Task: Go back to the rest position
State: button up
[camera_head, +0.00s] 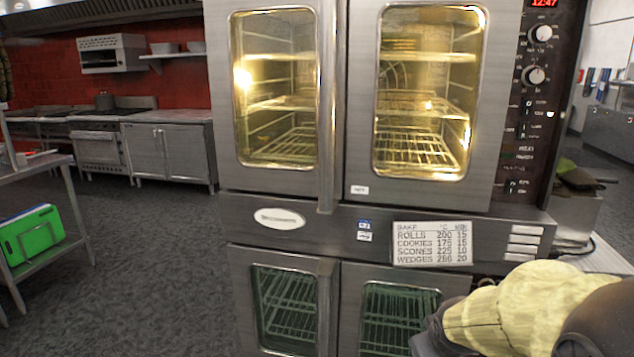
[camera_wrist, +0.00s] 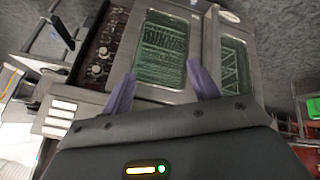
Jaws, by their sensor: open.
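My gripper (camera_wrist: 162,82) shows in the wrist view with its two purple fingers apart and nothing between them. It points toward the steel double oven, which fills the middle of the head view. The oven's upper doors (camera_head: 333,110) are shut and their windows glow yellow. Its lower doors (camera_head: 327,310) are shut and dark behind green-tinted glass; a dark green window (camera_wrist: 160,48) also shows beyond my fingers. In the head view my arm, partly covered in pale yellow, enters at the lower right, and my gripper is not visible there.
A control panel (camera_head: 535,95) with knobs runs along the oven's right side. A baking chart (camera_head: 432,243) is on the band between the ovens. A steel table (camera_head: 40,163) with a green board (camera_head: 32,235) stands at left. The grey floor (camera_head: 150,260) is clear between.

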jog(key=s+a+f+m+g+y, duration=0.1)
jog(key=s+a+f+m+g, duration=0.1)
jog(key=s+a+f, duration=0.3)
jog(key=s+a+f+m+g+y, duration=0.1)
jog(key=s+a+g, duration=0.15)
jog(key=s, duration=0.35)
notch_tip(320, 180, up, 17)
jog(key=p, duration=1.7)
jog(key=shift+w+p, duration=0.15)
jog(key=shift+p, duration=0.25)
jog(key=shift+t, duration=0.25)
jog(key=shift+c, duration=0.2)
jog(key=c, duration=0.4)
jog(key=shift+d, duration=0.15)
jog(key=shift+c, duration=0.4)
